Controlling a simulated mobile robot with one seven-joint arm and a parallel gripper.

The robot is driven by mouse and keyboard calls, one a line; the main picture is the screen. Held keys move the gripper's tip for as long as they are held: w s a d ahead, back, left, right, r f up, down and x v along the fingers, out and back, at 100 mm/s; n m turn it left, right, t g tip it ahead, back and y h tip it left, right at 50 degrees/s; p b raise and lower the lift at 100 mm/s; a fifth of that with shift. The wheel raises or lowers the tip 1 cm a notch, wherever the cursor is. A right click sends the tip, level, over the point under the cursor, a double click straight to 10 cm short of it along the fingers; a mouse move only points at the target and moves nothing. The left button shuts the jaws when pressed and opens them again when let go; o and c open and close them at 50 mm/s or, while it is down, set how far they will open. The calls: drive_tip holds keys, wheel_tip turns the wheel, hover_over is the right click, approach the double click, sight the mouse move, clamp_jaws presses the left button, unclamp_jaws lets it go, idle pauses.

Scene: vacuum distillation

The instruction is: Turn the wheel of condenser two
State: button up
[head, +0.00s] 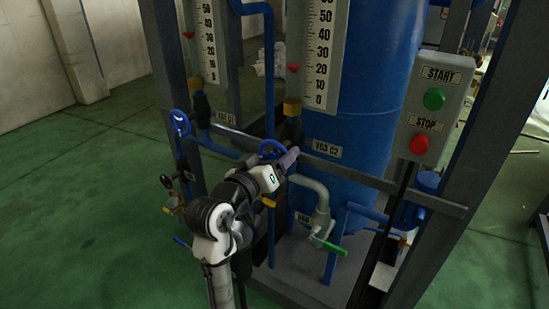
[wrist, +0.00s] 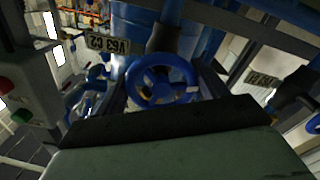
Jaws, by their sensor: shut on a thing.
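The blue handwheel of condenser two (head: 270,143) sits on a valve beside the label "VG3 C2" (head: 327,149). In the wrist view the wheel (wrist: 133,86) is straight ahead, its spokes and upper rim showing. My gripper (head: 288,160) is at the wheel, reaching from the front, and is shut on its near rim. In the wrist view the dark end of my gripper (wrist: 165,112) covers the lower part of the wheel, so the exact contact is hidden.
A second blue wheel (head: 180,122) stands to the left, by another label (head: 224,117). A grey frame rail (head: 380,182) crosses in front. A START/STOP box (head: 433,108) is at right. A green-handled valve (head: 328,243) is below. Open green floor (head: 80,190) lies at left.

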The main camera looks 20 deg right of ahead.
drive_tip(key=o, duration=1)
drive_tip(key=shift+b+v, duration=3.75)
drive_tip(key=shift+v, duration=3.15)
